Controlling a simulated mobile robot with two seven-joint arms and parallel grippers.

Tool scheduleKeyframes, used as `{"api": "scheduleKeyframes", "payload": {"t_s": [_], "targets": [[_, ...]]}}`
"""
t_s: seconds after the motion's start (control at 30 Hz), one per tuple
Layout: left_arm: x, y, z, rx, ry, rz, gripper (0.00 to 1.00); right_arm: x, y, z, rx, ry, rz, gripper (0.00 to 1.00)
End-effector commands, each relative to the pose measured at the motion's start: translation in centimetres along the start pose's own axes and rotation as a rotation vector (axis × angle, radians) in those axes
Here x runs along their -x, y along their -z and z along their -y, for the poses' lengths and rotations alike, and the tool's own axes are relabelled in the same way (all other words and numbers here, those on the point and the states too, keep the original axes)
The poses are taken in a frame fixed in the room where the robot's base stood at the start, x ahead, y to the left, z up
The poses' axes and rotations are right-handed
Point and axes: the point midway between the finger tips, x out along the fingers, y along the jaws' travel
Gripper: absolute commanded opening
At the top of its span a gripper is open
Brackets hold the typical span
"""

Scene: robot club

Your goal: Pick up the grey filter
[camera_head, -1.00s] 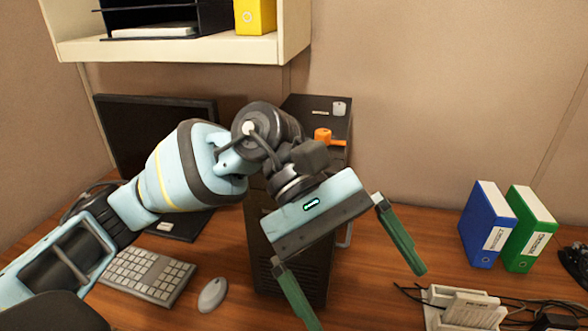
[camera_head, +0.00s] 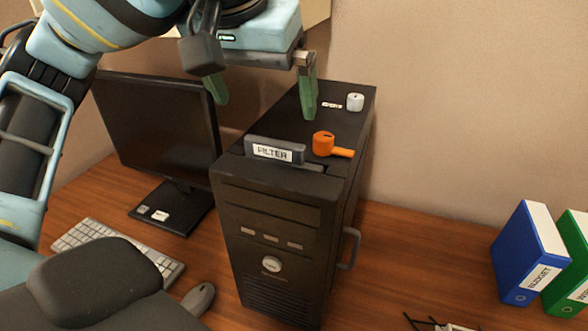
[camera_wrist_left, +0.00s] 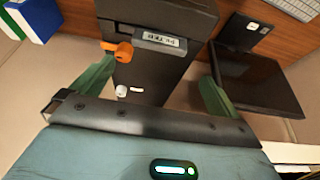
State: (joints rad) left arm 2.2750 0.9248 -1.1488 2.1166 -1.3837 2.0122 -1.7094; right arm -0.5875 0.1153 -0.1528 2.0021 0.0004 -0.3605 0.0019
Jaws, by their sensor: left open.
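The grey filter (camera_head: 274,150) is a flat dark grey bar with a white FILTER label. It stands in a slot on top of the black computer tower (camera_head: 276,215), at the front edge. It also shows in the left wrist view (camera_wrist_left: 158,40), upside down, between the two fingers but farther away. My left gripper (camera_head: 262,98) is open and empty, with its two green fingers spread. In the head view it is above and behind the filter, apart from it. My right gripper does not show clearly.
An orange lever (camera_head: 325,144) sits on the tower right of the filter, and a white knob (camera_head: 355,102) behind it. A black monitor (camera_head: 160,130) stands close on the left. Blue (camera_head: 530,253) and green binders stand at the right. A shelf edge is above.

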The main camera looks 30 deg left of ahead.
Motion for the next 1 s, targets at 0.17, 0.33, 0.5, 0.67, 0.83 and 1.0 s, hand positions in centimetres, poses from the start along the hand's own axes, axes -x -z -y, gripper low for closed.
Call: {"api": "scheduleKeyframes", "payload": {"t_s": [0.17,0.33,0.5,0.67,0.83,1.0], "targets": [[-1.0,-0.1,-0.1,-0.001,0.000,0.006,1.00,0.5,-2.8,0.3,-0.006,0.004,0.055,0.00],[-2.8,-0.1,-0.1,0.000,-0.001,0.008,1.00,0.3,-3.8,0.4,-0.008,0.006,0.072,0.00],[-2.9,-0.1,-0.1,0.000,-0.002,0.004,1.00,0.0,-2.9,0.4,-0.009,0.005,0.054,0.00],[-5.0,-0.5,-0.2,-0.001,-0.001,0.010,1.00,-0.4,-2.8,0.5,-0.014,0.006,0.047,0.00],[-7.2,-0.6,-0.2,0.002,-0.001,0.008,1.00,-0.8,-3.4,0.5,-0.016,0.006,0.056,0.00],[-7.9,-0.5,-0.2,0.002,-0.002,0.004,1.00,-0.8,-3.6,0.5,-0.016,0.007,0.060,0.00]]}}
